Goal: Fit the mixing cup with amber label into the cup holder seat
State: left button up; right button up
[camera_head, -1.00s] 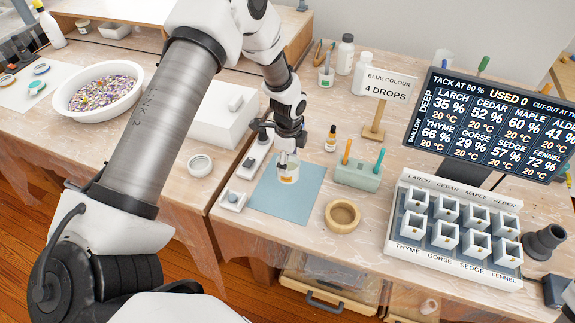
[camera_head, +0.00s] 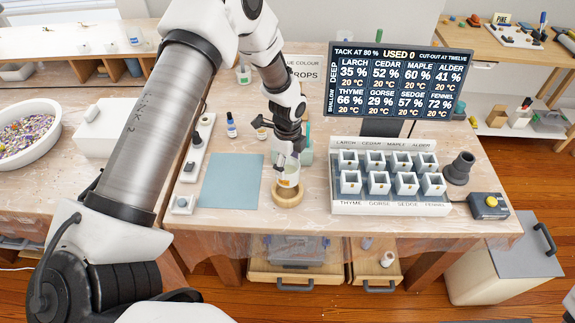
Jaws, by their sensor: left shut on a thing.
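My left gripper (camera_head: 289,156) points down and is shut on the small clear mixing cup (camera_head: 289,179), which has an amber band on its side. The cup holder seat, a round wooden ring (camera_head: 287,198), lies on the table's front part. The cup is upright directly over the ring, and its lower end overlaps the ring's opening in the picture. I cannot tell whether it is down inside or just above. My right gripper is not in view.
A blue mat (camera_head: 231,181) lies bare left of the ring. A rack of white cups (camera_head: 391,178) stands close on the right, below a display screen (camera_head: 399,82). A small dropper bottle (camera_head: 231,126) stands behind the mat.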

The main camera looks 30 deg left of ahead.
aim_at(287, 181)
pick_arm(q)
jog(key=shift+w+a+f, duration=0.1)
jog(key=shift+a, duration=0.05)
jog(key=shift+f, duration=0.25)
jog(key=shift+f+b, duration=1.3)
jog(key=shift+f, duration=0.55)
jog(key=shift+f+b, duration=1.2)
jog(key=shift+f, duration=0.7)
